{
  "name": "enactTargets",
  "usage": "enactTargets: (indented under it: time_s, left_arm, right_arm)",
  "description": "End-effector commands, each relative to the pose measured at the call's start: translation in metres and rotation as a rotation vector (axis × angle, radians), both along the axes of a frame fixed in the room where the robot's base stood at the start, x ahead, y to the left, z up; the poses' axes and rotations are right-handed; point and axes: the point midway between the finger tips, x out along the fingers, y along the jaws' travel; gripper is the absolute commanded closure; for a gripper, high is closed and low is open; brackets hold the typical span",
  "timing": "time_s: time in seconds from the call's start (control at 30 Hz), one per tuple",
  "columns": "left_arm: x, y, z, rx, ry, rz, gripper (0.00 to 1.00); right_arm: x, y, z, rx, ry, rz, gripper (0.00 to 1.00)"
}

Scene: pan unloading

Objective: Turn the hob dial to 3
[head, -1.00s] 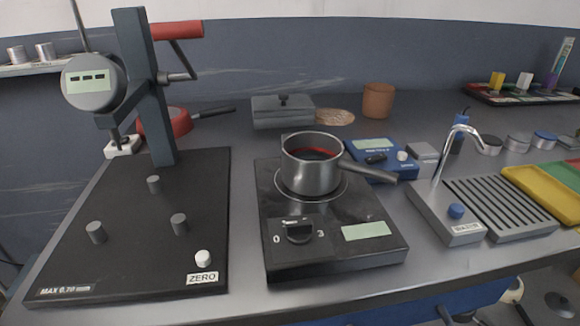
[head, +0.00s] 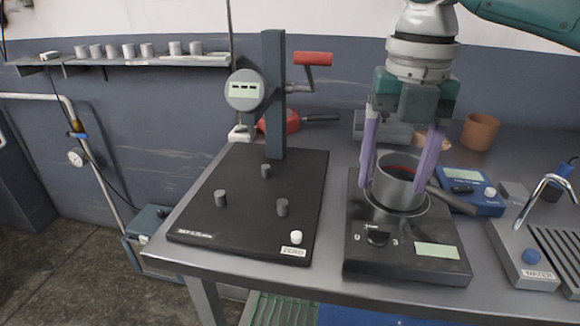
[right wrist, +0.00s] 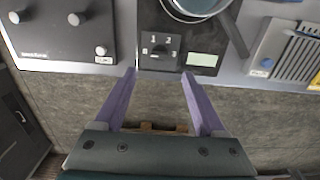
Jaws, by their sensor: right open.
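The hob (head: 358,262) is a black plate with a dark dial (head: 377,236) on its front left, between the marks 0 and 3. The dial also shows in the right wrist view (right wrist: 157,50), below the marks 1 and 2. Its exact setting is too small to tell. A grey saucepan (head: 398,185) stands on the hob's ring. My right gripper (head: 393,190) is open and empty, its purple fingers pointing down and overlapping the pan in the head view. In the right wrist view its fingertips (right wrist: 159,73) are apart, with the dial beyond the gap. My left gripper is out of view.
A dial-gauge stand (head: 250,200) with pegs stands left of the hob. A blue scale (head: 468,190) and a water tap unit (head: 525,260) are on the right. The pan's handle (head: 452,200) points right. The table's front edge lies close before the hob.

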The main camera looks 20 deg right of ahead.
Motion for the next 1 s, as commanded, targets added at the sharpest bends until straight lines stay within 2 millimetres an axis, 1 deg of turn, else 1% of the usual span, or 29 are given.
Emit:
enactTargets:
  time_s: [0.03, 0.23, 0.3, 0.43, 0.6, 0.83, 1.0]
  left_arm:
    - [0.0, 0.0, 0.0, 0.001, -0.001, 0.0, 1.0]
    - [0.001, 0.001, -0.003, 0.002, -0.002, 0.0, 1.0]
    - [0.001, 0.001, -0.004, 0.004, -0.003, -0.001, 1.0]
    - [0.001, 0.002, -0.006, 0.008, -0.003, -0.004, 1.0]
    - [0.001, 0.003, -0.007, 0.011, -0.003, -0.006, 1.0]
    - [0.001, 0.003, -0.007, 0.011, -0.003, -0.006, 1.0]
    - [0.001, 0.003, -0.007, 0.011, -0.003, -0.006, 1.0]
  right_arm:
    - [-0.001, 0.001, -0.01, 0.001, 0.005, 0.0, 0.28]
    - [-0.001, 0.001, -0.05, 0.001, 0.004, -0.002, 0.28]
    - [-0.001, 0.001, -0.062, -0.001, 0.003, -0.001, 0.28]
    - [-0.001, 0.001, -0.079, 0.001, 0.001, -0.002, 0.28]
    - [-0.001, 0.001, -0.087, -0.001, -0.001, 0.0, 0.28]
    - [-0.001, 0.001, -0.087, -0.001, -0.002, 0.0, 0.28]
    - [0.0, 0.001, -0.087, 0.0, -0.002, -0.001, 0.47]
